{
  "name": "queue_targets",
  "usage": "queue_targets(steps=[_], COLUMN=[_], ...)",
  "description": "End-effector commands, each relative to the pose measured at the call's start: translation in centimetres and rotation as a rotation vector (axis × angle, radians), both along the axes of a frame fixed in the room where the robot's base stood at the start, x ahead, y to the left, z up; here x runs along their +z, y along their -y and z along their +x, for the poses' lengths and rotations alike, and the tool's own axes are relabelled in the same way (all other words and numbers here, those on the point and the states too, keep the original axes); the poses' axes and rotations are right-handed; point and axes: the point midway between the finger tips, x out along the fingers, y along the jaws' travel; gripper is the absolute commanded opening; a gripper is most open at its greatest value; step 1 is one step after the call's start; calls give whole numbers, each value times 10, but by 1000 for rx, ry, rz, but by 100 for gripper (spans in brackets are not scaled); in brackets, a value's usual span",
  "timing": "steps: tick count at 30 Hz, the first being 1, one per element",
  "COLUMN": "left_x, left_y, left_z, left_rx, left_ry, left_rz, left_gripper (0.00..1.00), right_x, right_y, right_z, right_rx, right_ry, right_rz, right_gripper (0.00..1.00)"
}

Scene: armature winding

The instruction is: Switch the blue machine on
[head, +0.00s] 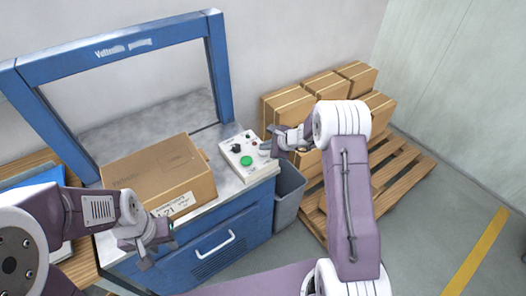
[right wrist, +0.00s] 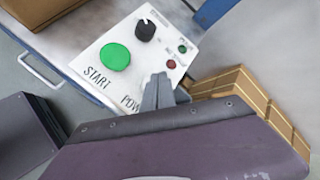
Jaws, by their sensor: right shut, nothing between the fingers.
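The blue machine (head: 217,70) has a tall blue arch over a grey metal top and a blue cabinet. Its white control panel (head: 236,142) is at the top's right end. In the right wrist view the panel shows a green START button (right wrist: 115,57), a black knob (right wrist: 145,30), a small green lamp (right wrist: 182,49) and a red lamp (right wrist: 171,64). My right gripper (right wrist: 160,84) is shut and empty, its tips over the panel by the partly covered "POW" lettering. Any switch there is hidden; contact cannot be told. My left gripper (head: 162,245) appears open and empty before the cabinet.
A closed cardboard box (head: 155,172) sits on the machine's top, left of the panel. A grey bin (head: 288,190) stands right of the cabinet. Several boxes (head: 325,84) are stacked on a wooden pallet (head: 405,165) behind my right arm. Floor at the right is clear.

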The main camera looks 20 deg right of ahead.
Motion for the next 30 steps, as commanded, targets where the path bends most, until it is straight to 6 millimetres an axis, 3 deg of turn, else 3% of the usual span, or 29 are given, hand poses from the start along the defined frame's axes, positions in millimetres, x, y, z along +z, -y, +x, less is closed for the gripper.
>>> queue_targets(steps=[10, 19, 30], left_x=[0, -15, -13], left_y=[0, 0, 0], left_z=[0, 0, 0], left_rx=[0, 0, 0], left_ry=[0, 0, 0], left_rz=[0, 0, 0], left_gripper=[36, 36, 36], right_x=[0, -10, -8], right_y=[0, 0, 0], right_z=[0, 0, 0], right_rx=[0, 1, 0], right_ry=[0, 0, -1], right_rz=[0, -1, -1], right_gripper=[0, 0, 0])
